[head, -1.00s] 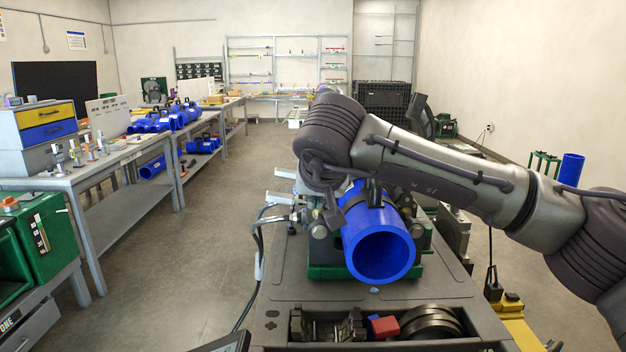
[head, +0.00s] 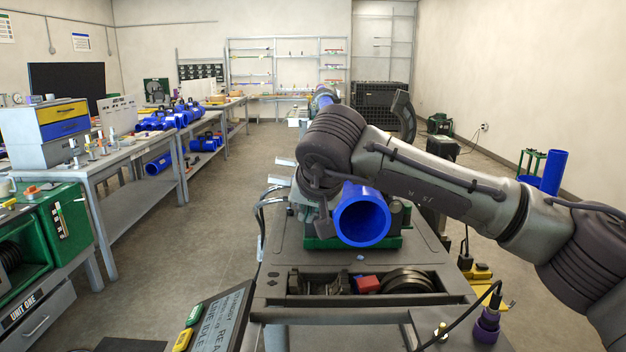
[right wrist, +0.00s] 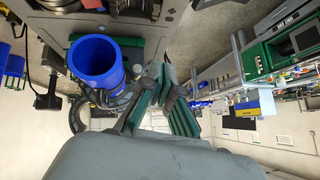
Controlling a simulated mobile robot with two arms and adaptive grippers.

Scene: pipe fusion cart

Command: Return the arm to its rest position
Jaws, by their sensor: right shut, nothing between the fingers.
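My right arm (head: 440,185) comes in from the right across the fusion cart (head: 268,262). Its wrist stands over a blue pipe (head: 362,222) that lies in the green-based fusion machine (head: 322,243). My right gripper (head: 323,222) hangs below the wrist, at the pipe's left side; it is shut with nothing in it. The wrist hides part of the machine and pipe. I cannot tell whether gripper and pipe touch. The pipe's open end also shows in the right wrist view (right wrist: 95,62), beyond the grey body at the bottom. My left gripper is not in view.
The cart's front tray holds a red block (head: 367,285) and dark round parts (head: 407,281). Workbenches (head: 130,165) with blue fittings line the left. A green stand and upright blue pipe (head: 553,172) are at right. The floor (head: 215,235) left of the cart is clear.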

